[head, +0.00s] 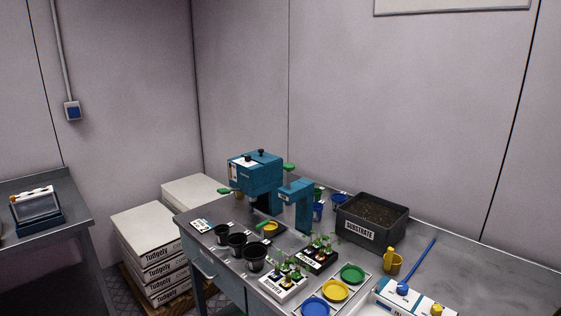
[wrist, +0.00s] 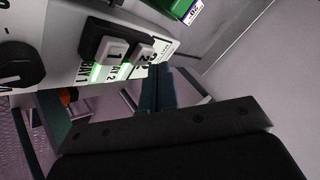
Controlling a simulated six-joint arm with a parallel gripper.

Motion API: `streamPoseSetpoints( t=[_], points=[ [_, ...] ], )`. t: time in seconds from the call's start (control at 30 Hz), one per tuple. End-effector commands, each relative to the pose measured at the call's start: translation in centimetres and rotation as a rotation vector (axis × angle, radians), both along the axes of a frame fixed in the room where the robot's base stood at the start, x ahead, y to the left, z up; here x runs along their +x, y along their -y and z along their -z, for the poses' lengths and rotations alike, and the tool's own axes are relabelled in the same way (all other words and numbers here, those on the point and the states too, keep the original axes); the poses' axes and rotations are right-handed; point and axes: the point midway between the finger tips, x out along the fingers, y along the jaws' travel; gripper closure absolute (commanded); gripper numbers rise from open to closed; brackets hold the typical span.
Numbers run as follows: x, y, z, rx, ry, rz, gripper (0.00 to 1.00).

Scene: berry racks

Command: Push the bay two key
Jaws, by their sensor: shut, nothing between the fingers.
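In the wrist view, two pale square keys sit side by side on dark mounts. The key marked 1 (wrist: 114,51) is on the left and the bay two key, marked 2 (wrist: 143,54), is on its right. Green light shows by their bay labels. My gripper (wrist: 160,70) is shut and empty, with its dark teal fingertips just below and right of the bay two key. I cannot tell whether they touch it. In the head view, a small white panel (head: 202,226) lies at the bench's left end; its keys are too small to read. I cannot make out my gripper there.
Black pots (head: 238,244) stand beside the small panel on the bench. Seedling racks (head: 283,289), coloured dishes and a dark substrate bin (head: 347,229) are farther right. White boxes (head: 150,250) are stacked left of the bench.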

Motion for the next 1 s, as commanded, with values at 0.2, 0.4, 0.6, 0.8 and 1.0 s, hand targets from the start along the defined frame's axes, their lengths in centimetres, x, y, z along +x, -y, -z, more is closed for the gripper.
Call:
streamPoseSetpoints(
  t=[0.2,0.4,0.6,0.8,1.0],
  points=[
    [0.00,0.00,0.00,0.000,0.000,0.000,1.00],
    [0.00,0.00,0.00,0.000,0.000,0.000,1.00],
    [0.01,-0.01,0.40,0.001,0.000,-0.001,1.00],
    [0.01,-0.01,0.95,0.001,0.000,0.001,1.00],
    [0.01,0.00,0.92,0.000,0.000,0.000,1.00]
  ],
)
